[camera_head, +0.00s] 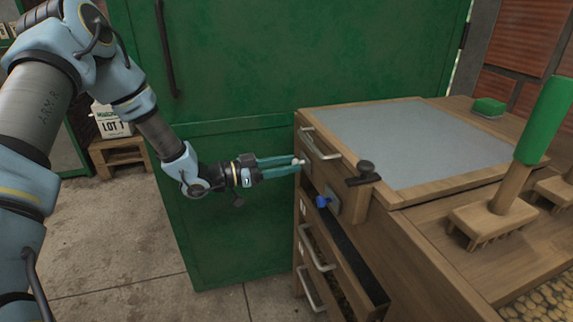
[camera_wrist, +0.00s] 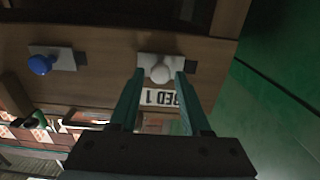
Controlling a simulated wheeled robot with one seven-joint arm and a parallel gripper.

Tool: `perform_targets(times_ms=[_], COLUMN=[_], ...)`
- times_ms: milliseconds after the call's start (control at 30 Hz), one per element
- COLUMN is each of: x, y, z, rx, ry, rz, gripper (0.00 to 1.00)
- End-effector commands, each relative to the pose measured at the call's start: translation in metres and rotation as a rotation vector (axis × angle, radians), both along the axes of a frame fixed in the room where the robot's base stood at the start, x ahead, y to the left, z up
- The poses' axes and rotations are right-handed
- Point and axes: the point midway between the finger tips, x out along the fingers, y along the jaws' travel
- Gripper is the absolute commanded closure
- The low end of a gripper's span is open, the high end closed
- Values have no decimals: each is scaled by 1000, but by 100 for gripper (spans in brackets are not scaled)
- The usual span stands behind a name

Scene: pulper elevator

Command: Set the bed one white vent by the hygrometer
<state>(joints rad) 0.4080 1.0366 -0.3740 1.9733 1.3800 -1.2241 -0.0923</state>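The bed one white vent is a round white knob (camera_wrist: 160,73) on a pale slide plate (camera_wrist: 148,61), above an upside-down "BED 1" label (camera_wrist: 160,98) in the wrist view. A dark opening shows at the plate's right end. My gripper (camera_wrist: 159,76) is open, with one finger on each side of the knob and small gaps visible. In the head view my gripper (camera_head: 299,162) reaches the left face of the wooden bench, and the white knob there is partly hidden by the fingertips. I cannot make out a hygrometer or its reading in either view.
A blue knob (camera_head: 322,201) on a similar plate sits nearby; it also shows in the wrist view (camera_wrist: 41,64). A dark clamp-like fitting (camera_head: 365,173) projects from the bench corner. Drawers with metal handles (camera_head: 318,247) lie below. A green cabinet (camera_head: 240,220) stands close behind my gripper.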

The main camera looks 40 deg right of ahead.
Motion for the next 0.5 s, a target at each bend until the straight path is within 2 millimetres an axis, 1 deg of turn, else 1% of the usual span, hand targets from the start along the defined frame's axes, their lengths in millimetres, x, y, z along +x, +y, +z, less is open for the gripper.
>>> perform_targets(times_ms=[33, 67, 400, 500], x=[0, 0, 0, 0], y=[0, 0, 0, 0], z=[0, 0, 0, 0], rx=[0, 0, 0, 0], ry=[0, 0, 0, 0], rz=[0, 0, 0, 0], gripper=[59, 63, 100, 100])
